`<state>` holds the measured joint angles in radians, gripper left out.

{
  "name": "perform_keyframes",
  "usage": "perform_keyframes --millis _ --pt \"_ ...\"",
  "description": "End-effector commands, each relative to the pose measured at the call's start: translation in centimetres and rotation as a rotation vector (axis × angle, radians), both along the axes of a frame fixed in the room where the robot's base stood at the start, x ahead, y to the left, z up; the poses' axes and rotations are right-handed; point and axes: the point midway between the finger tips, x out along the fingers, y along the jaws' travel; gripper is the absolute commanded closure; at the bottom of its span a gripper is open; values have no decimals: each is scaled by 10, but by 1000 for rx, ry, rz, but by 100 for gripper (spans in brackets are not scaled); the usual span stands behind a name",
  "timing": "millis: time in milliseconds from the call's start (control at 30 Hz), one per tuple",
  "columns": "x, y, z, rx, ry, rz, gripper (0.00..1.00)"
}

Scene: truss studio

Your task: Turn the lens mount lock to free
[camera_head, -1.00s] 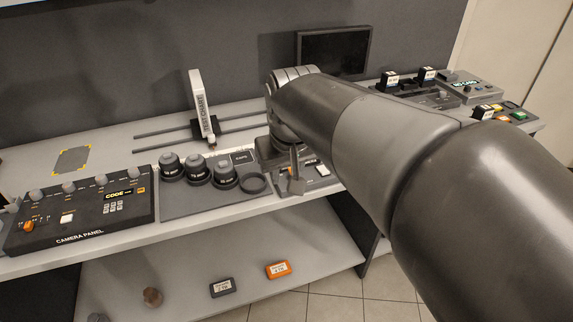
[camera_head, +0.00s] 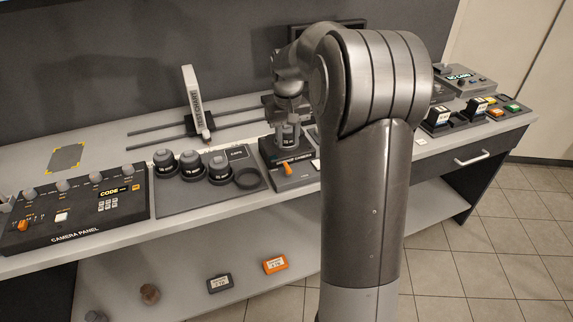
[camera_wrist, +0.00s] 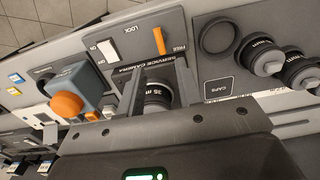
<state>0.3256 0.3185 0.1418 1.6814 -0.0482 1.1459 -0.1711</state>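The service camera (camera_head: 290,170) stands on the counter with an upright 35 mm lens (camera_head: 288,136) in its mount. Its orange lock lever (camera_head: 286,168) is at the front. In the wrist view the lever (camera_wrist: 158,40) stands between the LOCK and FREE labels, nearer FREE. My gripper (camera_head: 288,108) is above the camera. In the wrist view its fingers (camera_wrist: 162,85) lie on either side of the lens (camera_wrist: 157,96), with what look like gaps, so it seems open. The lever is apart from the fingers. Part of the camera is hidden by my gripper and arm.
Several lenses (camera_head: 192,164) and a dark ring (camera_head: 249,178) sit on the mat to the left. The camera panel (camera_head: 75,210) is farther left. A test chart stand (camera_head: 190,97) is behind. A drawer (camera_head: 470,158) is under the counter at right.

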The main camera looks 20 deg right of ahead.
Motion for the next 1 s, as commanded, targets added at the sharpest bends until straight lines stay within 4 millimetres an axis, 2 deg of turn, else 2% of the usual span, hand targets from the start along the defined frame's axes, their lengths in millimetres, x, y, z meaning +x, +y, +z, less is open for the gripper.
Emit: perform_keyframes --millis 167,400,600,767,1000 --pt "-1 0 -22 1 3 1 68" --pt "-1 0 -68 1 3 0 68" --pt "0 0 -96 0 1 -1 68" --pt "0 0 -105 0 0 0 68" --pt "0 0 -106 -1 -1 0 68"
